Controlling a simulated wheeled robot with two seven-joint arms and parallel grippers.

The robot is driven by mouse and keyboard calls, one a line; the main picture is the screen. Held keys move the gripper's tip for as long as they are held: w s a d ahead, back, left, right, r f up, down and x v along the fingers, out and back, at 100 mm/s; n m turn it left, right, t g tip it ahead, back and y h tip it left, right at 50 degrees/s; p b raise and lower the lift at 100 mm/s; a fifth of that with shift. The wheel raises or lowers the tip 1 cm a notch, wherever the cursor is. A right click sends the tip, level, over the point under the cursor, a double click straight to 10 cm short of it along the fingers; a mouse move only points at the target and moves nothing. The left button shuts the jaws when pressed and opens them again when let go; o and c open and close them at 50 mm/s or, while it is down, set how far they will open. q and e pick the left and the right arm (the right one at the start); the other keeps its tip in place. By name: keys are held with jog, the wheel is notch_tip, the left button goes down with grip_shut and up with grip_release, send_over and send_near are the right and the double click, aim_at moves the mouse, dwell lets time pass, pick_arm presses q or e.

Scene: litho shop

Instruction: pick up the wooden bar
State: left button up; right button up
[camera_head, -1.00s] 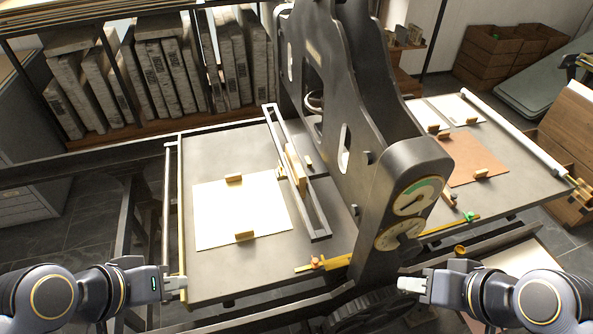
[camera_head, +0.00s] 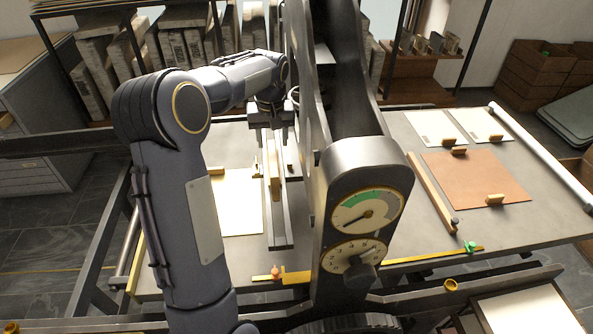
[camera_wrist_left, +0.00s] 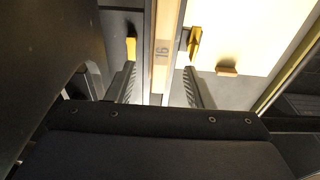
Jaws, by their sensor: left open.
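A pale wooden bar (camera_head: 275,188) stands on edge in a narrow metal frame (camera_head: 281,240) on the left press bed. In the left wrist view the bar (camera_wrist_left: 162,50) bears the mark "16" and runs up between the fingers. My left gripper (camera_head: 271,148) points down over the bar's far end. In the left wrist view my left gripper (camera_wrist_left: 160,82) is open, with a finger on each side of the bar and gaps showing. Whether the fingertips reach below its top is not clear. My right gripper is out of view.
The tall press body with dials (camera_head: 363,208) stands close right of the bar. A white sheet (camera_head: 240,200) with small wooden blocks lies left. On the right bed are a brown sheet (camera_head: 475,178) and another long wooden strip (camera_head: 432,193).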

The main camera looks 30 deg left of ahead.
aim_at(272, 157)
pick_arm(q)
jog(key=f, duration=0.7)
jog(key=shift+w+a+f, duration=0.1)
jog(key=shift+w+a, duration=0.05)
jog(key=shift+a, duration=0.2)
jog(key=shift+c, duration=0.5)
jog(key=c, duration=0.9)
jog(key=shift+p, duration=0.3)
